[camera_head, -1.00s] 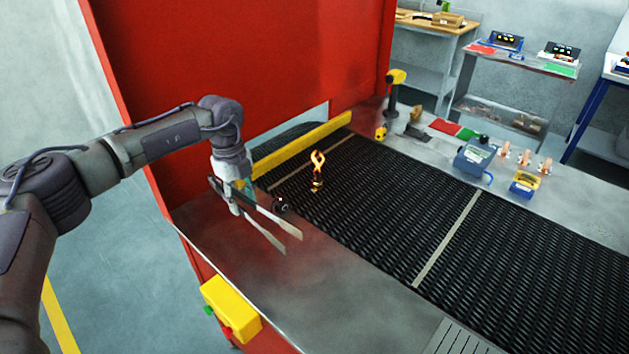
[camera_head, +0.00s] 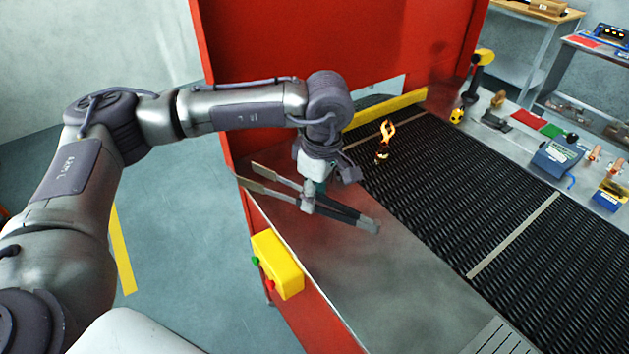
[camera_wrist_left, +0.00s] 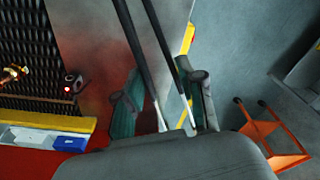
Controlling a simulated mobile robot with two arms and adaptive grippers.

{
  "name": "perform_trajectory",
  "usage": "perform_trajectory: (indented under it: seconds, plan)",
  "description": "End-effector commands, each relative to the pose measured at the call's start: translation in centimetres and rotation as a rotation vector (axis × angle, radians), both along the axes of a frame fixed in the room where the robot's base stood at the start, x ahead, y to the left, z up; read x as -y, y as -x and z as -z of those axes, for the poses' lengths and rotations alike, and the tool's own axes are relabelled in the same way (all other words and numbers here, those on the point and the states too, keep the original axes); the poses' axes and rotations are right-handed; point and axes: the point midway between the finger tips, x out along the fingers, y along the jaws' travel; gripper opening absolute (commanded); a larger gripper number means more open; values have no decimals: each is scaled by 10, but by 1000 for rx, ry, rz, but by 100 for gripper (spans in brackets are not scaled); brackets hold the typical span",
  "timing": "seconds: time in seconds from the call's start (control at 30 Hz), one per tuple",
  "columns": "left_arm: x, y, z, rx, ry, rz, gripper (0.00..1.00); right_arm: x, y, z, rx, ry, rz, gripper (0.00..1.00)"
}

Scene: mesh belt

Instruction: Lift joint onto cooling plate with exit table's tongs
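The joint (camera_head: 383,151), a small brass-coloured piece with a glowing orange top, stands on the dark mesh belt near its far left end. It also shows at the left edge of the wrist view (camera_wrist_left: 14,74). My left gripper (camera_head: 316,188) is over the bare metal table (camera_head: 345,265), shut around the long tongs (camera_head: 343,212). The tongs' far end points right over the table, clear of the joint. In the wrist view, their two arms (camera_wrist_left: 150,55) run up between my fingers (camera_wrist_left: 163,105). A slotted plate (camera_head: 492,338), possibly the cooling plate, lies empty at the lower right. My right gripper is out of view.
A yellow button box (camera_head: 277,264) sits on the table's front edge. A red housing wall (camera_head: 330,45) and yellow rail (camera_head: 385,107) stand behind. A blue device (camera_head: 556,158) sits on the far ledge. A small black device (camera_wrist_left: 73,82) stands near the gripper.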

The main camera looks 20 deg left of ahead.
Motion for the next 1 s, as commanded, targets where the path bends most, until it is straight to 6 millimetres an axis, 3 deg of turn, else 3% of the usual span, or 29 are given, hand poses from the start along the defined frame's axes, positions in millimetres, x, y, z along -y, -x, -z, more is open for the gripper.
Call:
perform_trajectory:
  seconds: [0.1, 0.3, 0.5, 0.7, 0.93, 1.0]
  plan:
    - [6, 19, 0, 2, 1, 373, 37, 0, 0, 6, 0, 0, 0, 53]
    - [14, 49, -2, 2, 1, 962, 37, 0, 0, 11, 0, 0, 0, 53]
    - [17, 68, -4, 1, 1, 1351, 37, 0, 0, 14, 0, 0, 0, 53]
    - [19, 75, -5, 0, 0, 1497, 37, 1, 0, 15, 0, 1, 0, 53]
    - [19, 75, -5, -1, 0, 1504, 37, 1, 0, 15, 0, 1, 0, 53]
    - [19, 75, -5, -2, 0, 1503, 37, 1, 0, 15, 0, 1, 0, 45]
